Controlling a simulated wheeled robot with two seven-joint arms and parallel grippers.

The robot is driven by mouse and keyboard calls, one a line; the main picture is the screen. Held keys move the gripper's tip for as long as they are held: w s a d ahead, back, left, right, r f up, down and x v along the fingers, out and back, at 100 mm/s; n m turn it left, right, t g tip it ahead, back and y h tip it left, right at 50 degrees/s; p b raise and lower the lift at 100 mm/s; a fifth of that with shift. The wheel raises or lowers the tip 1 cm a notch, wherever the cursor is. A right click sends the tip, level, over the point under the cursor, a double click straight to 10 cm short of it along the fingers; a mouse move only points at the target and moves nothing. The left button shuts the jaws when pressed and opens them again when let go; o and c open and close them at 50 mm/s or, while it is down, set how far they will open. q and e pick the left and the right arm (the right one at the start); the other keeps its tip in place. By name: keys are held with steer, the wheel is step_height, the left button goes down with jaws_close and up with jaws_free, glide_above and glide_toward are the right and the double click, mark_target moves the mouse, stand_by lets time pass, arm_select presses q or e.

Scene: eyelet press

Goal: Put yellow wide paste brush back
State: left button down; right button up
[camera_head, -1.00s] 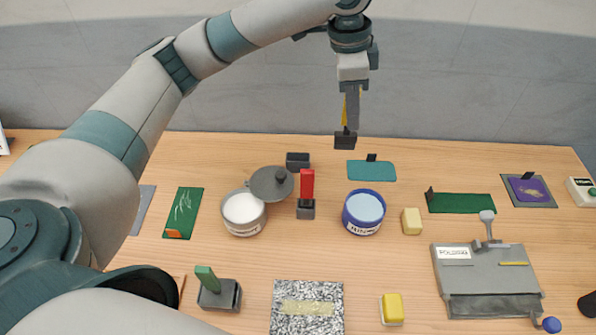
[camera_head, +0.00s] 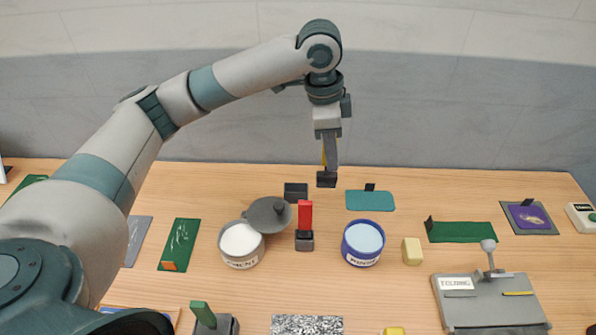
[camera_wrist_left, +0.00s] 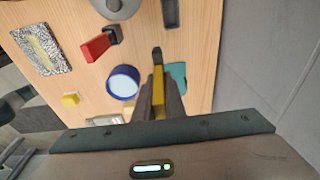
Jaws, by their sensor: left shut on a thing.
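My left gripper (camera_head: 331,162) is shut on the yellow wide paste brush (camera_head: 324,156) and holds it upright, dark wide end (camera_head: 326,180) down. The gripper hides much of the yellow handle in the head view. The left wrist view shows the yellow handle (camera_wrist_left: 158,92) between the fingers and the dark end beyond the fingertips. An empty-looking dark holder block (camera_head: 296,191) stands on the table to the left of the brush. It also shows at the top of the left wrist view (camera_wrist_left: 198,13). My right gripper is not in view.
A red-handled tool (camera_head: 305,216) stands in its holder in front of the dark block. Nearby are a white paste pot (camera_head: 240,250) with a grey lid (camera_head: 268,216), a blue-rimmed pot (camera_head: 345,244), a teal mat (camera_head: 362,202) and a yellow block (camera_head: 412,251).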

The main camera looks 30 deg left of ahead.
arm_select(q)
steer(key=a+f+p, duration=0.2)
steer(key=a+f, duration=0.3)
steer(key=a, duration=0.3)
steer(key=shift+w, duration=0.1)
step_height(320, 180, down, 4)
steer(key=shift+r+p, duration=0.1)
steer(key=shift+p, duration=0.7)
steer(key=c, duration=1.8)
jaws_free()
